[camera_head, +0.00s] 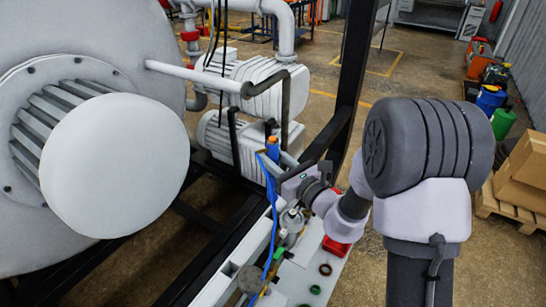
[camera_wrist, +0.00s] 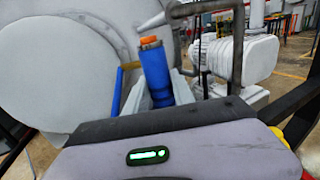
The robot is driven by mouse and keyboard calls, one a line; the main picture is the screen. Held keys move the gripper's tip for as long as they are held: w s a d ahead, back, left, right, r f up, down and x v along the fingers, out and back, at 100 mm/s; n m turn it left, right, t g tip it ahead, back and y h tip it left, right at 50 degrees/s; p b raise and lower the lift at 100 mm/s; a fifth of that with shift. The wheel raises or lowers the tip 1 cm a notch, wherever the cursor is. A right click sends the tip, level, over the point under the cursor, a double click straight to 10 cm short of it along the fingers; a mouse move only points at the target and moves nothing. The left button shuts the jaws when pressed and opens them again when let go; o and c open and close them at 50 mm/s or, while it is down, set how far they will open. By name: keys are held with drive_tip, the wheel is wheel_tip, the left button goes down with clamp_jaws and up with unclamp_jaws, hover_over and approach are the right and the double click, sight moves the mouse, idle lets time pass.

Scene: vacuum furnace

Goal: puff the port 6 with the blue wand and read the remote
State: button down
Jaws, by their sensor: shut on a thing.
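The blue wand with an orange top (camera_head: 272,149) is upright in my gripper (camera_head: 277,161), which is shut on it. In the wrist view the wand (camera_wrist: 156,73) stands between the two pale fingers of my gripper (camera_wrist: 160,93). A blue hose (camera_head: 271,205) hangs down from the wand towards the bench. The wand is in front of the white pump units and right of the big chamber. No port number is legible, so I cannot tell which is port 6. I cannot make out the remote in either view.
A large white chamber with a round end (camera_head: 110,165) fills the left. White pumps (camera_head: 262,85) and a black frame post (camera_head: 350,80) stand behind my gripper. A narrow white bench (camera_head: 295,285) below holds small rings and fittings.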

drive_tip(key=shift+f+b, duration=4.25)
drive_tip(key=shift+f, duration=1.25)
drive_tip(key=c, duration=1)
unclamp_jaws()
drive_tip(key=p+v, duration=0.3)
drive_tip(key=v, duration=1.4)
drive_tip(key=shift+d, duration=0.15)
